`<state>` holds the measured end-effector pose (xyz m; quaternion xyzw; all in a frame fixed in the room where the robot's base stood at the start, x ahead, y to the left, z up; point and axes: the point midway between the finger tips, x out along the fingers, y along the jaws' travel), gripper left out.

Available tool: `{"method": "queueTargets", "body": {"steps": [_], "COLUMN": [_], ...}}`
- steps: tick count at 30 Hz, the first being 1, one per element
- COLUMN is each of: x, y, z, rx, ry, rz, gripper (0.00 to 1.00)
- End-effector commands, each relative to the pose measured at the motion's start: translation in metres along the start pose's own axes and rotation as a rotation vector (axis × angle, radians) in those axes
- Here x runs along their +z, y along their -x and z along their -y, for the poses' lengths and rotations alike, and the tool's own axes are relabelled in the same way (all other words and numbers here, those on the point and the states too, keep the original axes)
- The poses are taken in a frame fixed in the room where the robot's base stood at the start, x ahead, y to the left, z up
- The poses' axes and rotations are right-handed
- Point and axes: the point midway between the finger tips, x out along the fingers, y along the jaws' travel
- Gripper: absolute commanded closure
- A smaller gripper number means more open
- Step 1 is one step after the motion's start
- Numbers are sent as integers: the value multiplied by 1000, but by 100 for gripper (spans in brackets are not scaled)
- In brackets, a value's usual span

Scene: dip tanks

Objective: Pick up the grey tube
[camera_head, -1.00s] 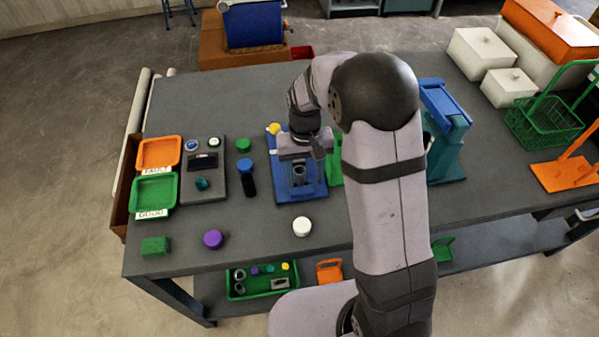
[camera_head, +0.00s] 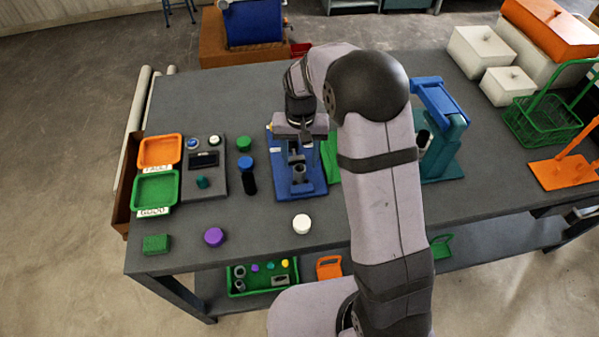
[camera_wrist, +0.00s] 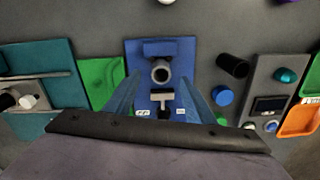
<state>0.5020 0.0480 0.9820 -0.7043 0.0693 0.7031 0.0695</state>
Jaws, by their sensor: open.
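The grey tube (camera_head: 299,174) stands in a blue fixture (camera_head: 314,190) near the middle of the bench. In the wrist view, its round open end (camera_wrist: 160,72) faces the camera, in the upper middle of the blue fixture (camera_wrist: 183,50). My gripper (camera_head: 299,143) is above the far part of the fixture, behind the tube in the head view. In the wrist view, its two fingers (camera_wrist: 160,84) are spread apart, one on each side of the picture's middle, with nothing held between them. The tube's lower part is hidden in the fixture.
A black cylinder (camera_head: 250,184) and a blue cap (camera_head: 246,162) are left of the fixture. A white cap (camera_head: 302,224) and purple cap (camera_head: 214,237) lie in front. A teal and blue stand (camera_head: 446,150) is on the right. Green (camera_head: 155,190) and orange trays (camera_head: 159,152) are left.

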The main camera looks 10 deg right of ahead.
Motion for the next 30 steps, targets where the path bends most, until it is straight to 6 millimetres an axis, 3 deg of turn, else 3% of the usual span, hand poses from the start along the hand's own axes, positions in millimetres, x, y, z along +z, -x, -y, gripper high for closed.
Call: {"method": "queueTargets", "body": {"steps": [13,23,24,30], "x": [0,-1,-1,-1], "y": [-42,-49,-49,-49], "z": [2,2,2,2], "rx": [1,0,0,0], "ry": [0,0,0,0], "rz": [4,1,1,1], "gripper": [50,50,53,100]}}
